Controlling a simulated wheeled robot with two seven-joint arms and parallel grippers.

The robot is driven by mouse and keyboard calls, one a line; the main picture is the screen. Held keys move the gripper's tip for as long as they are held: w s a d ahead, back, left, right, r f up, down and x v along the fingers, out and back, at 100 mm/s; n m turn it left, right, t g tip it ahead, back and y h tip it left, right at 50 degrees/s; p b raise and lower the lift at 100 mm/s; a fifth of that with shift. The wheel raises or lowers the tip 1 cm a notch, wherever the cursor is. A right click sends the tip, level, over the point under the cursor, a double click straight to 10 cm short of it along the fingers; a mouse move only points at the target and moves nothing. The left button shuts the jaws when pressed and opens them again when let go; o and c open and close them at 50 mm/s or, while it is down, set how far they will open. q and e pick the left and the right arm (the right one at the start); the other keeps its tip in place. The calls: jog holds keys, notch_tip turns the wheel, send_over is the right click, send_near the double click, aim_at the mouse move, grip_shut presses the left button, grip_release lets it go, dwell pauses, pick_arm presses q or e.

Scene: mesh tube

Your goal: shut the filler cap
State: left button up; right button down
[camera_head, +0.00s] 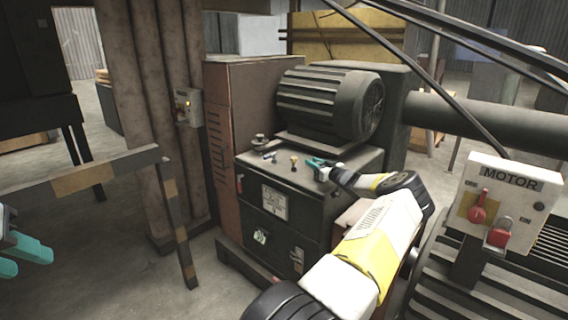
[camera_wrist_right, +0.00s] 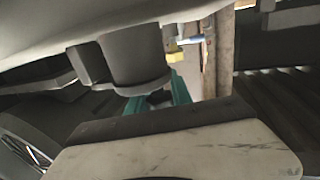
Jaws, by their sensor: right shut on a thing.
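My right gripper (camera_head: 318,166) reaches over the top of the dark cabinet (camera_head: 340,160) in front of the large ribbed motor. Its teal fingers are shut on a small dark thing, mostly hidden. In the right wrist view, the teal fingers (camera_wrist_right: 165,92) show behind a dark part, with a dark shape between them. I cannot tell if this is the filler cap. A round grey fitting (camera_head: 259,140) stands at the back left of the cabinet top. A small brass-coloured piece (camera_head: 294,160) stands left of the right gripper. My left gripper (camera_head: 28,256) is at the left edge, fingers apart and empty.
The ribbed motor (camera_head: 330,103) rises behind. A striped barrier rail (camera_head: 85,175) stands between my left gripper and the cabinet. A MOTOR switch box (camera_head: 503,200) stands at right.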

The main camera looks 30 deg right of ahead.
jog(key=shift+f, duration=0.15)
jog(key=c, duration=1.1)
grip_release()
jog(key=shift+c, duration=0.2)
jog(key=s, duration=0.8)
jog(key=shift+d, duration=0.1)
